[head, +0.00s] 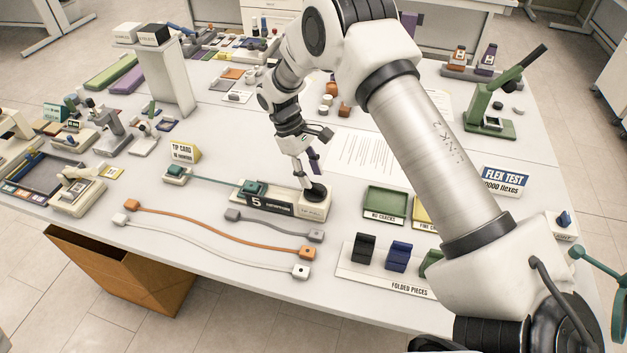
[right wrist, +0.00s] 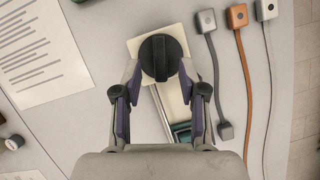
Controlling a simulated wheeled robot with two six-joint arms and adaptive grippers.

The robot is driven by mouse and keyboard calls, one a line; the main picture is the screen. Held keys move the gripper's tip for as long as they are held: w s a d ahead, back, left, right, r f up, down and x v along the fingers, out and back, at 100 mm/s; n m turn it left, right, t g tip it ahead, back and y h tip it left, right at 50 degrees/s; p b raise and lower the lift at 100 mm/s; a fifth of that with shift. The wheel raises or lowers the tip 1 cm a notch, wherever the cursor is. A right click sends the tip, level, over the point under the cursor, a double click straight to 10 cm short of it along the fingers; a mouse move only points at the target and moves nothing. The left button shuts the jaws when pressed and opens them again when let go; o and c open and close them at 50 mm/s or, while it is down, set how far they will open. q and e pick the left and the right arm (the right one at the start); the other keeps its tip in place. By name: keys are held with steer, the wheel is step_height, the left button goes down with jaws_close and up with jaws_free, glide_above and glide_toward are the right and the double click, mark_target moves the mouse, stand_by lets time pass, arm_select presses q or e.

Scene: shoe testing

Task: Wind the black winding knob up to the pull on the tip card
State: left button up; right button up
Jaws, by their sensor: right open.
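The black winding knob (head: 313,192) sits on the cream end block (head: 322,208) of the pull tester. In the right wrist view the knob (right wrist: 160,57) is round with a raised grip bar across it. My right gripper (head: 312,172) is over the knob in the head view. In the right wrist view my right gripper (right wrist: 160,88) is open, its purple-padded fingers apart below the knob in the picture. The tip card (head: 184,153) is yellow and stands behind the tester's left end. A black display (head: 266,203) on the tester reads 5. My left gripper is not in view.
Grey, orange (head: 205,219) and white cords lie in front of the tester. A folded-pieces board (head: 385,270) and a green tray (head: 386,203) are to the right. A printed sheet (head: 366,155) lies behind the knob. My right arm covers part of the table.

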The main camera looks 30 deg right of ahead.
steer(key=v, duration=0.9)
